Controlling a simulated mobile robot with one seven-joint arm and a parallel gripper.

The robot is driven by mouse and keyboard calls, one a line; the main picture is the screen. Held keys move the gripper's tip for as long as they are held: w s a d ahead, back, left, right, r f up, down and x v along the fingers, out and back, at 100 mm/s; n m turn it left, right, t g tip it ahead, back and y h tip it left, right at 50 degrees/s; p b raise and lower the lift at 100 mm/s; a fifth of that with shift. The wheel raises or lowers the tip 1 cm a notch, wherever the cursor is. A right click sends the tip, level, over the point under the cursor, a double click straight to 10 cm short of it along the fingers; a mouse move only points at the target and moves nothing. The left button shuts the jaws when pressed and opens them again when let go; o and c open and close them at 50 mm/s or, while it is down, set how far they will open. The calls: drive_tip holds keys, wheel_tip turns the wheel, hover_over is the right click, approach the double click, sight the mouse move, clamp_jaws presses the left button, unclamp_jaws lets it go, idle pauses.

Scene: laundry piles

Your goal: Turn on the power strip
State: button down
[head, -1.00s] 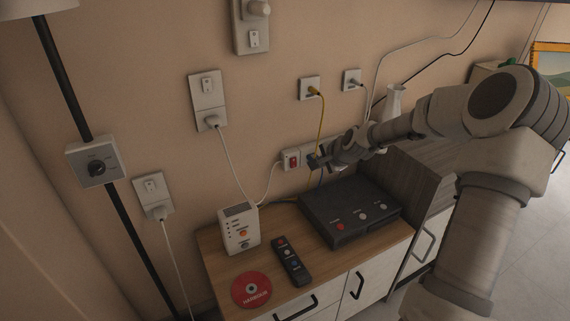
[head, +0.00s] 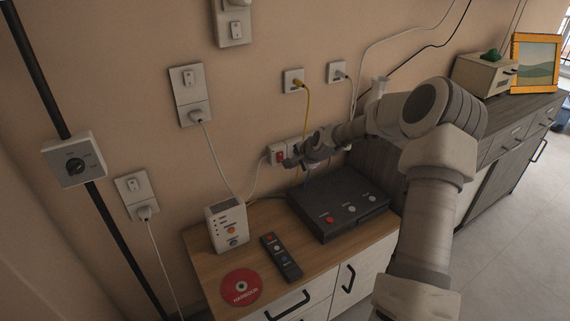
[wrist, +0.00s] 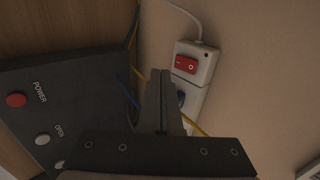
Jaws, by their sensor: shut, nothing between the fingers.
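The white power strip (wrist: 207,58) is fixed to the wall, with a red rocker switch (wrist: 186,64) at one end. In the head view the switch (head: 279,157) shows just left of my gripper (head: 290,163). In the wrist view my gripper (wrist: 166,75) is shut and empty, with its tips beside the switch, apart from it in the picture. I cannot tell whether the fingers touch the strip.
A black box (head: 340,205) with a red power button stands under the strip on the wooden cabinet (head: 205,265). Yellow and blue cables hang near the strip.

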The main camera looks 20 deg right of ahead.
sight(281, 159)
drive_tip(key=shift+w+a+f+b, duration=0.15)
drive_tip(key=shift+w+f, duration=0.1)
drive_tip(key=shift+w, duration=0.55)
drive_tip(key=shift+w+a+f+b, duration=0.2)
drive_tip(key=shift+w+f, duration=0.05)
drive_tip(key=shift+w, duration=0.6)
drive_tip(key=shift+w+a+f+b, duration=0.15)
drive_tip(key=shift+w+f, duration=0.1)
drive_tip(key=shift+w, duration=0.55)
drive_tip(key=shift+w, duration=0.1)
drive_tip(key=shift+r, duration=0.15)
drive_tip(key=shift+r+p, duration=0.6)
drive_tip(key=shift+r, duration=0.1)
drive_tip(key=shift+f, duration=0.1)
